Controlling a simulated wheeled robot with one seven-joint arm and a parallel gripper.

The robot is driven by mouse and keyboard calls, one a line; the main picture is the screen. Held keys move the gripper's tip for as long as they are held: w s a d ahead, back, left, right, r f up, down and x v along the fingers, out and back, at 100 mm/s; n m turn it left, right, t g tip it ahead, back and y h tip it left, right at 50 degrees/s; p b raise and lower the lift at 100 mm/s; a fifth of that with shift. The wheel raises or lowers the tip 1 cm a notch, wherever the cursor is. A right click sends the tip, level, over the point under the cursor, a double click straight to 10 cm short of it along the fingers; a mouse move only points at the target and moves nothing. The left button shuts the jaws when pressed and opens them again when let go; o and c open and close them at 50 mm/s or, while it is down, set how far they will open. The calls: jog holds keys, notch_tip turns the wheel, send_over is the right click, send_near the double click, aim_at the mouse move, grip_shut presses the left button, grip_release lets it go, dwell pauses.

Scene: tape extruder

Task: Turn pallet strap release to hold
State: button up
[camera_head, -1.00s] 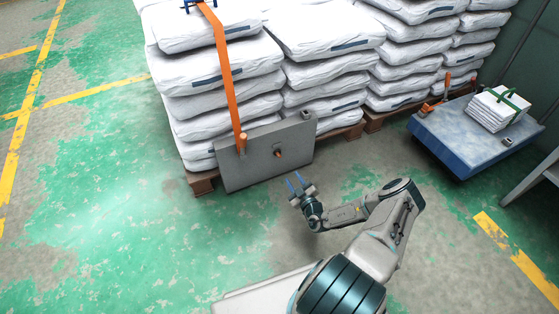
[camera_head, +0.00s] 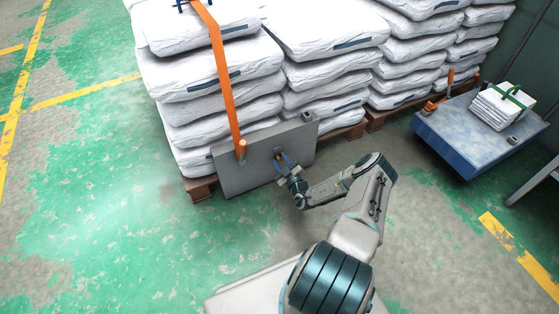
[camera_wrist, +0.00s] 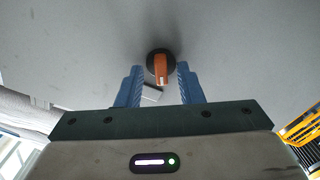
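The pallet strap release is an orange knob on a dark round base, seen in the wrist view (camera_wrist: 161,68). It sits on the face of a grey panel (camera_head: 232,176) in front of the stacked bags. The knob's orange handle stands roughly upright in the wrist view, with a pale mark at its lower end. My gripper (camera_wrist: 160,82) is open, with its two blue fingers on either side of the knob and gaps to both. In the head view my gripper (camera_head: 282,163) reaches the panel and largely hides the knob. Contact cannot be told.
An orange strap (camera_head: 224,75) runs down the white bags (camera_head: 215,85) to an orange peg (camera_head: 241,149) on the panel. A blue platform (camera_head: 470,140) with a stack of white sheets (camera_head: 499,105) stands at right. Green floor (camera_head: 110,210) at left is clear.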

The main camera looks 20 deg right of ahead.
jog(key=shift+a, duration=0.15)
grip_shut()
jog(key=shift+n, duration=0.3)
jog(key=n, duration=0.5)
jog(key=shift+p, duration=0.3)
jog(key=n+p, duration=0.1)
jog(key=n, duration=0.5)
jog(key=shift+f, duration=0.2)
grip_release()
